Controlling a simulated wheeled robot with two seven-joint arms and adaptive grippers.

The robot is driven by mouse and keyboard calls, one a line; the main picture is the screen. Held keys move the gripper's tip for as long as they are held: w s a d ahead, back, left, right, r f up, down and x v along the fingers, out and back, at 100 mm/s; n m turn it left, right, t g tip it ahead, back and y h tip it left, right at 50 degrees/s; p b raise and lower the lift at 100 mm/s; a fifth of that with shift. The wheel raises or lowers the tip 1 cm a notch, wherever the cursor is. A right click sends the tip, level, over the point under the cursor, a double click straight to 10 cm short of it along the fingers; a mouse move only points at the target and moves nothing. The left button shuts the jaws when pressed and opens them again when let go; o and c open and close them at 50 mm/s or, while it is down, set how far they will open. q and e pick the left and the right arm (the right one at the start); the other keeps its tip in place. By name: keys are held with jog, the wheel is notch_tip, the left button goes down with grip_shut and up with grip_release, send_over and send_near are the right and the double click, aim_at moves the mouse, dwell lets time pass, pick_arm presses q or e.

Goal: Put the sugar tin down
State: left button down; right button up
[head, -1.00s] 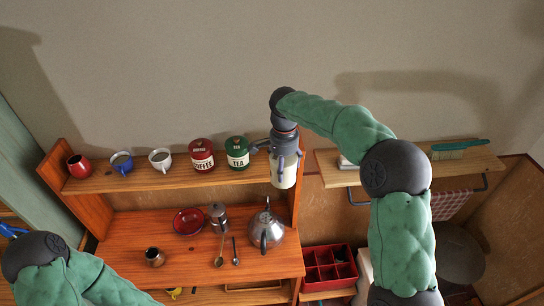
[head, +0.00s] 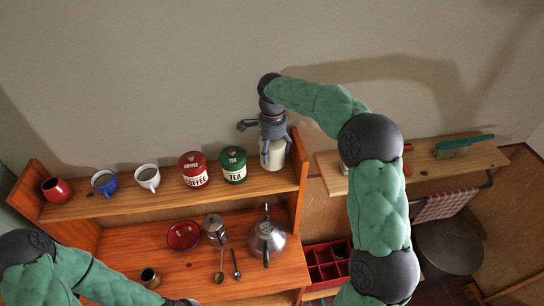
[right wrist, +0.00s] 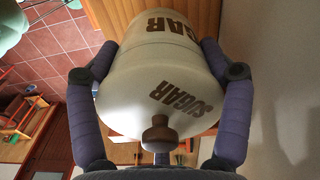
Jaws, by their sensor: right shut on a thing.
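The cream sugar tin (head: 273,156) is at the right end of the upper shelf (head: 120,203), right of the green tea tin (head: 233,166) and apart from it. I cannot tell whether its base touches the shelf. My right gripper (head: 272,132) holds the tin from above, with its fingers around it. In the right wrist view the tin (right wrist: 165,75) fills the space between the two fingers, with its brown knob towards the camera and the SUGAR lettering showing. My left arm comes in at the lower left; its gripper is not visible.
On the upper shelf stand a red coffee tin (head: 194,171), white mug (head: 147,178), blue mug (head: 104,183) and red mug (head: 56,189). Below are a kettle (head: 267,240), moka pot (head: 215,229) and red bowl (head: 184,236). A side panel (head: 299,185) bounds the shelf's right end.

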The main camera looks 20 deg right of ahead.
jog(key=shift+w+f, duration=0.2)
jog(key=shift+f, duration=0.3)
jog(key=shift+s+f+p, duration=0.25)
jog(key=shift+f+p, duration=0.1)
jog(key=shift+f, duration=0.95)
jog(key=shift+w+f, duration=0.15)
jog(key=shift+f, duration=0.05)
jog(key=shift+f, duration=0.1)
jog(key=o, duration=1.5)
jog(key=shift+f, duration=0.1)
